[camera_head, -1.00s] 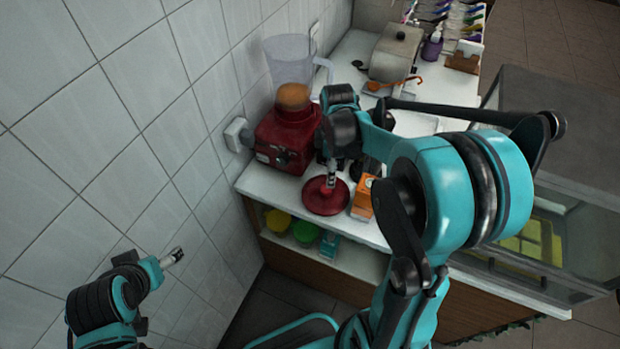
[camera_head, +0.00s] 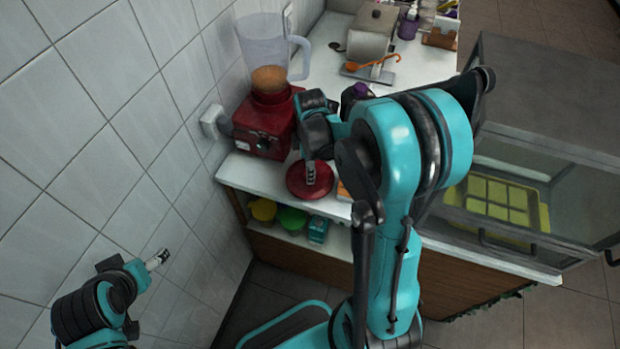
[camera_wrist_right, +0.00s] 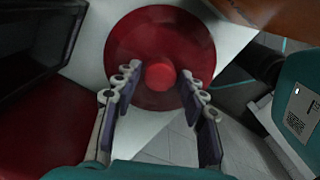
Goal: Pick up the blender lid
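The blender lid (camera_head: 298,184) is a dark red disc with a round red knob, lying on the white counter near its front left corner. It also shows in the right wrist view (camera_wrist_right: 160,32), knob facing the camera. My right gripper (camera_head: 311,172) is over the lid. In the right wrist view my right gripper (camera_wrist_right: 161,77) is open, with one finger on each side of the knob and gaps between. Whether the fingertips are level with the knob is hard to tell. My left gripper (camera_head: 158,259) is off the counter at lower left, beside the tiled wall, empty.
The red blender base (camera_head: 262,128) with its clear jug (camera_head: 264,48) stands just behind the lid. An orange box (camera_head: 343,192) is close on the right, mostly hidden by my arm. A glass case (camera_head: 545,150) stands at right. Tubs sit on the shelf below.

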